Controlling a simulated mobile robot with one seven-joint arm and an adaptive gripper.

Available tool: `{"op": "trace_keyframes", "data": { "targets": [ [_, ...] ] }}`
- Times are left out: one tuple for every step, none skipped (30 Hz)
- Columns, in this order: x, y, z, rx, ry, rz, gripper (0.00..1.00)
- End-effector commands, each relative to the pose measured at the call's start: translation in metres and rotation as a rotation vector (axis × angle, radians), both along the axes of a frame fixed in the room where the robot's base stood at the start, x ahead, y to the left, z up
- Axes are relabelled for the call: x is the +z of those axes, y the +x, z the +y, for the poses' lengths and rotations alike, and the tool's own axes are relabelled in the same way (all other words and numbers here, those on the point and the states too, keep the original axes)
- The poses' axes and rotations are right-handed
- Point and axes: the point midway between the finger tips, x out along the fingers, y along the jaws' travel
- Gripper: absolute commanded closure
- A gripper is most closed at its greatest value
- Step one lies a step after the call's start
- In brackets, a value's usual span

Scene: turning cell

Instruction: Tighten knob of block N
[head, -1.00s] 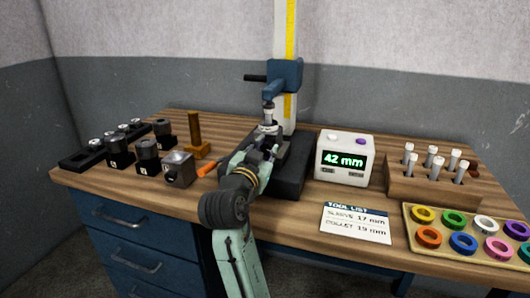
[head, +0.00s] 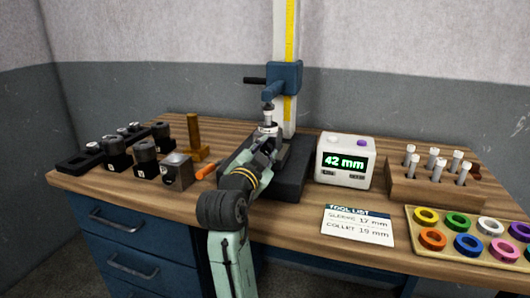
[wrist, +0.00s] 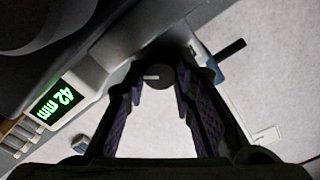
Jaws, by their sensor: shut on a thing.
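My gripper (head: 266,143) reaches to the measuring stand (head: 284,76) in the middle of the bench. In the wrist view, my gripper's fingertips (wrist: 158,82) are closed around a dark round knob (wrist: 158,75) with a short white mark on its face. In the head view my gripper and arm hide this knob and most of what it sits on. Several dark blocks with pale letter labels, one of them here (head: 117,160), stand at the bench's left; their letters are too small to read, so I cannot tell which is block N.
A white display box (head: 345,160) reading 42 mm stands right of the stand. A tool list card (head: 358,225), a wooden rack of pins (head: 435,188) and a tray (head: 410,212) of coloured rings lie further right. An orange-handled tool (head: 206,172) lies left of my gripper.

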Motion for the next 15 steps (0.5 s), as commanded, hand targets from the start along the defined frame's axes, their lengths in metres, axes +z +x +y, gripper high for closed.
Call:
{"op": "trace_keyframes", "data": {
  "targets": [
    [0.0007, -0.0003, -0.0006, -0.001, 0.0, -0.002, 1.0],
    [0.0007, -0.0003, -0.0006, -0.001, 0.0, -0.002, 1.0],
    [0.0007, -0.0003, -0.0006, -0.001, 0.0, -0.002, 1.0],
    [0.0007, -0.0003, -0.0006, -0.001, 0.0, -0.002, 1.0],
    [0.0007, -0.0003, -0.0006, -0.001, 0.0, -0.002, 1.0],
    [0.0007, -0.0003, -0.0006, -0.001, 0.0, -0.002, 0.75],
    [0.0007, -0.0003, -0.0006, -0.001, 0.0, -0.002, 0.73],
    [0.0007, -0.0003, -0.0006, -0.001, 0.0, -0.002, 0.71],
    [0.0007, -0.0003, -0.0006, -0.001, 0.0, -0.002, 0.68],
    [0.0007, -0.0002, -0.0006, -0.001, 0.0, -0.002, 0.66],
    [0.0006, -0.0002, -0.0005, -0.001, -0.001, -0.001, 0.64],
    [0.0005, -0.0002, -0.0005, -0.001, -0.001, 0.0, 0.62],
    [0.0006, -0.0001, -0.0004, -0.001, -0.001, 0.0, 0.6],
    [0.0004, -0.0001, -0.0004, -0.001, -0.001, 0.0, 0.58],
    [0.0003, -0.0001, -0.0004, -0.001, -0.001, 0.0, 0.56]
  ]
}}
